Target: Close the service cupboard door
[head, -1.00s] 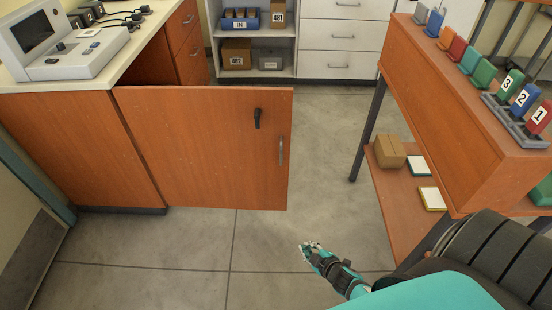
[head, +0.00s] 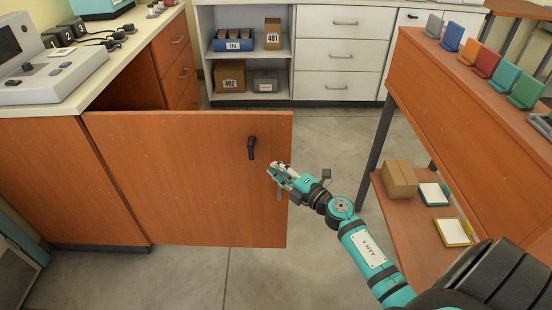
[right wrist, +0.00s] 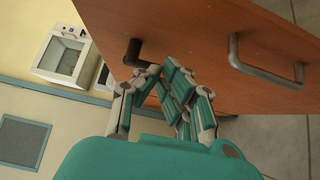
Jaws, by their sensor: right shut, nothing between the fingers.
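The service cupboard door (head: 180,185) is an orange-brown wood panel and stands swung open from the cupboard at the left, showing a dark gap behind its top edge. It carries a black lever (head: 251,147) and a grey pull handle (right wrist: 265,70); in the head view my gripper largely covers the pull handle. My right gripper (head: 275,171) is shut and empty, in front of the door's free-edge side. In the right wrist view its fingertips (right wrist: 160,88) are close to the door, between lever and pull handle; I cannot tell whether they touch. My left gripper is not in view.
The wooden workbench (head: 440,95) with coloured holders on top stands at the right, a cardboard box (head: 399,178) on its lower shelf. A white drawer unit (head: 342,55) stands at the back. Grey floor (head: 325,150) is clear between door and workbench.

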